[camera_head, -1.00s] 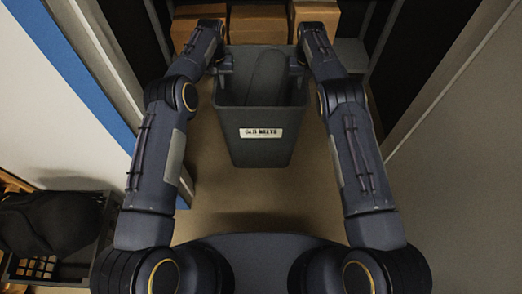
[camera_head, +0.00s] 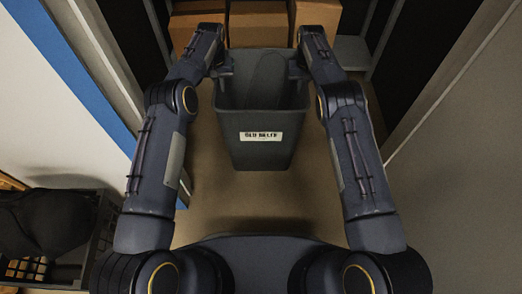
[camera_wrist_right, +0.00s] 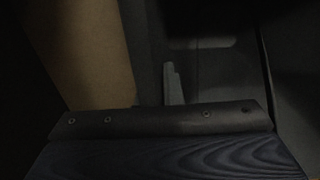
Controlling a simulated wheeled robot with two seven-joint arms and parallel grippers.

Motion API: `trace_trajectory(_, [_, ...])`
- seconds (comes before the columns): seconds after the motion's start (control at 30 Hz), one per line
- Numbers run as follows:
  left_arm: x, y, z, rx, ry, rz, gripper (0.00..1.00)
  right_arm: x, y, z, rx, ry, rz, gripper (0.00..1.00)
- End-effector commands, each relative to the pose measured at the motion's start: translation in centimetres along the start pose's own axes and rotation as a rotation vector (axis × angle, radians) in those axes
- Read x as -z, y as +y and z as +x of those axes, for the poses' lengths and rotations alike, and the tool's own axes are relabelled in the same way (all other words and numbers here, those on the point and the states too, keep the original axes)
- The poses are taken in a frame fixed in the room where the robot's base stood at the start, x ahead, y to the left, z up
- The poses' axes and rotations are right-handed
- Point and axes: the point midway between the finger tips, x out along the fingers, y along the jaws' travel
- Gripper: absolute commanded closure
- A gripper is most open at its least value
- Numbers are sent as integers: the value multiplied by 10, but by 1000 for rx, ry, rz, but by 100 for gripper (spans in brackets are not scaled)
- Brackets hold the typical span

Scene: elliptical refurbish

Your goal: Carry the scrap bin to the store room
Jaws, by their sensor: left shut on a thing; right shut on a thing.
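The scrap bin (camera_head: 262,158) is a dark grey, open-topped tub with a white label on its front, in the middle of the head view. It looks upright between my two arms, and a dark rounded thing (camera_head: 268,80) is inside it. My left gripper (camera_head: 223,70) is shut on the bin's left rim. My right gripper (camera_head: 297,70) is shut on its right rim. The fingertips are small and partly hidden there. The right wrist view is dark and shows a grey wall of the bin (camera_wrist_right: 210,75) close up.
Cardboard boxes (camera_head: 258,28) stand just beyond the bin, with a grey surface (camera_head: 352,52) to their right. A blue-edged white panel (camera_head: 60,90) is on the left and a grey panel (camera_head: 460,170) on the right. A dark crate (camera_head: 100,235) is at lower left.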

Motion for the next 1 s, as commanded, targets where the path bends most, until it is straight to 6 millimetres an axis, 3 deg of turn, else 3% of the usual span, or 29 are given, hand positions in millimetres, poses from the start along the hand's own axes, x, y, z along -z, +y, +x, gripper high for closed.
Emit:
trace_trajectory(0.1, [2, 1, 5, 2, 8, 2, 100, 2, -1, 5, -4, 8, -4, 100])
trace_trajectory(0.13, [0, 1, 6, 3, 1, 3, 90, 0, -1, 6, -4, 1, -3, 90])
trace_trajectory(0.27, [0, 1, 5, 2, 0, 2, 73, 0, 0, 6, -3, 0, -2, 73])
trace_trajectory(0.63, [0, 0, -1, 1, 2, 1, 73, 0, 0, 6, -1, 0, -1, 72])
trace_trajectory(1.0, [1, 1, -58, 1, 3, 1, 73, 0, 0, 6, 0, 0, 0, 72])
